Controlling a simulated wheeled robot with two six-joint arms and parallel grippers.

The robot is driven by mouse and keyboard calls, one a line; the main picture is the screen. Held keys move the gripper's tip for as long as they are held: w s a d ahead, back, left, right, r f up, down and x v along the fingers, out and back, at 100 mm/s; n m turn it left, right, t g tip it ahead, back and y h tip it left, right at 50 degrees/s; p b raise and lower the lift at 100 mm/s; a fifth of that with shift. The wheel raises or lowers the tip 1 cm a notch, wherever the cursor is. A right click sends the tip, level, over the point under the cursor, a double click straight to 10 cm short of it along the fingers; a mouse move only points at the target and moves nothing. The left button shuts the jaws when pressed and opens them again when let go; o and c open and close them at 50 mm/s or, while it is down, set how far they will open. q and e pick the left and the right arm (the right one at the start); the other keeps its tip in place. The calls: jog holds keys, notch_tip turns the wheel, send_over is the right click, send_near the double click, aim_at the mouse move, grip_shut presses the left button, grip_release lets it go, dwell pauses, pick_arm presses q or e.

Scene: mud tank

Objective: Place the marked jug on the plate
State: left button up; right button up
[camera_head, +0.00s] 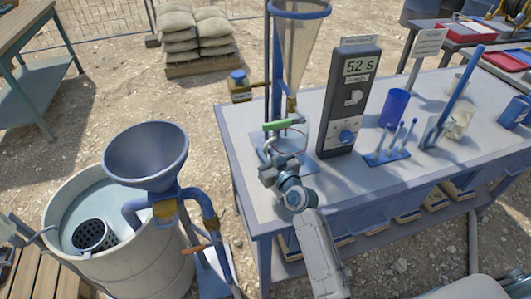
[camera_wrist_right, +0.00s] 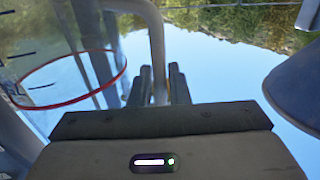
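The marked jug (camera_head: 293,141) is clear, with a thin red line, and stands out poorly against the table in the head view. In the right wrist view the jug (camera_wrist_right: 75,88) shows on the left, with dark graduation marks and a red ring. My right gripper (camera_wrist_right: 161,82) has its fingers close on both sides of the jug's grey handle (camera_wrist_right: 157,35). In the head view my right gripper (camera_head: 273,146) is beside the jug, below the funnel's tip. I cannot clearly make out the plate. My left gripper is not recognisable in these views.
A mesh-topped funnel (camera_head: 300,50) hangs above the jug. A grey instrument reading "52 S" (camera_head: 350,95) stands to its right. Farther right are a blue cup (camera_head: 395,107) and a small rack (camera_head: 386,157). A large blue funnel (camera_head: 146,155) stands by a barrel (camera_head: 140,262) at left.

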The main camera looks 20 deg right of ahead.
jog(key=shift+o, duration=1.3)
jog(key=shift+r, duration=0.2)
jog(key=shift+s+f, duration=0.15)
jog(key=shift+s, duration=0.2)
jog(key=b+v, duration=0.2)
jog(key=v, duration=0.9)
jog(key=shift+s, duration=0.2)
